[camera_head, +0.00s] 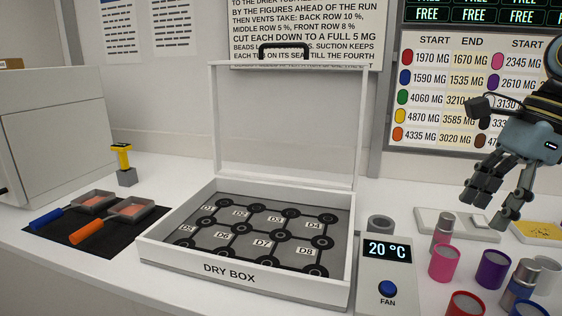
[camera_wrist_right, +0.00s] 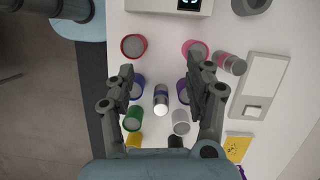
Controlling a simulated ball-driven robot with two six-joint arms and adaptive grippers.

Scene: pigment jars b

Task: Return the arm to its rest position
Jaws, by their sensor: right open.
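My right gripper (camera_head: 488,207) hangs open and empty above the right part of the table, over the pigment jars. In the right wrist view its two fingers (camera_wrist_right: 160,82) are spread apart, with jars seen below between them. A pink jar (camera_head: 443,264), a purple jar (camera_head: 492,270) and a red jar (camera_head: 466,304) stand on the table below it. A green jar (camera_wrist_right: 133,118) shows there too. My left gripper is not in view.
The dry box (camera_head: 245,279) stands open with its clear lid raised and marked ring places inside. A fan unit (camera_head: 387,270) reads 20 °C. A balance (camera_head: 425,217) stands behind the jars. Two pans (camera_head: 97,200) lie on a black mat at the left, near a yellow-topped tool (camera_head: 124,162).

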